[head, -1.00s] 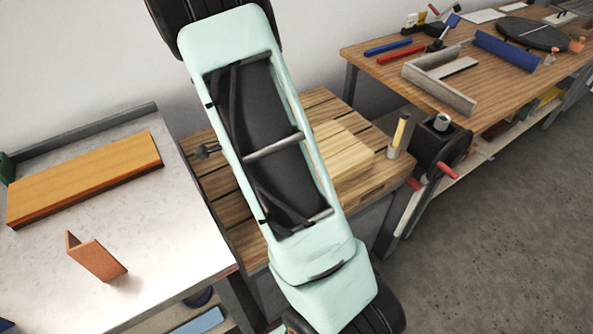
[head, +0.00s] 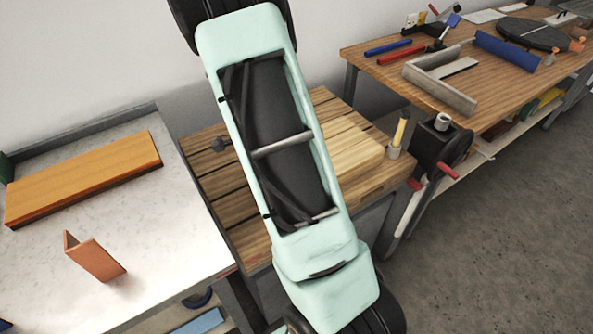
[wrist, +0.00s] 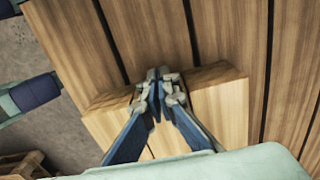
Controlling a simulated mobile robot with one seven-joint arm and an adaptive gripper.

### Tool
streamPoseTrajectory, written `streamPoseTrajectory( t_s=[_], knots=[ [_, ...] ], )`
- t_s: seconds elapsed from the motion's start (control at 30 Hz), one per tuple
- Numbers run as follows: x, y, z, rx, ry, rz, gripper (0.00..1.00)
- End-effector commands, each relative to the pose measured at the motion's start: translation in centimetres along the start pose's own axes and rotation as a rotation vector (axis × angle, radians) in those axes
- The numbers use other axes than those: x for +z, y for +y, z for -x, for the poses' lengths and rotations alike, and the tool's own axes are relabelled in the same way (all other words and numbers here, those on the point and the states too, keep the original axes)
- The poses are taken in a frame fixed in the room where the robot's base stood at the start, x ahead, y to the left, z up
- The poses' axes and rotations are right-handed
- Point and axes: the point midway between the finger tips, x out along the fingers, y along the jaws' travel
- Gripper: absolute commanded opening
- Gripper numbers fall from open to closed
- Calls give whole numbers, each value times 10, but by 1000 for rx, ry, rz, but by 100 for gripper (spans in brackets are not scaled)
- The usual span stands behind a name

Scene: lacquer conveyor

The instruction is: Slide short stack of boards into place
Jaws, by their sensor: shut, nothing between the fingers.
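A short stack of pale boards (head: 355,155) lies on the slatted wooden workbench (head: 250,216), near its right end. My arm hides its left part in the head view. In the wrist view the stack (wrist: 217,112) lies across the slats, with one long edge face showing. My gripper (wrist: 160,78) is shut and empty, its fingertips at that edge of the stack. I cannot tell for sure whether they touch it. My gripper is not clearly seen in the head view, where my arm crosses over the bench.
A dark vise with red handles (head: 433,143) and an upright yellow-handled tool (head: 398,135) stand right of the stack. A white table (head: 165,235) at left holds an orange-brown board (head: 85,180) and an angled bracket (head: 93,257). A tool-covered bench (head: 400,75) stands at right.

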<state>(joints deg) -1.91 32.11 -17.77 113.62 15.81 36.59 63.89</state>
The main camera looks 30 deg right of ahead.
Motion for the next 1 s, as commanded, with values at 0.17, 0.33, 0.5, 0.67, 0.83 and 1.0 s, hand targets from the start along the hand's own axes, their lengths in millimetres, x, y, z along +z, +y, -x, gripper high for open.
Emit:
streamPoseTrajectory(
  t_s=[0.17, 0.33, 0.5, 0.67, 0.83, 1.0],
  knots=[
    [-10, 0, 0, -1, 2, -4, 0],
    [-16, 0, 0, -1, 3, -3, 0],
    [-23, 0, 0, -1, 3, -4, 0],
    [-27, 0, 0, -2, 3, -1, 0],
    [-24, 0, 1, -1, 2, -1, 0],
    [-14, 0, 1, 0, 1, 1, 0]
  ],
)
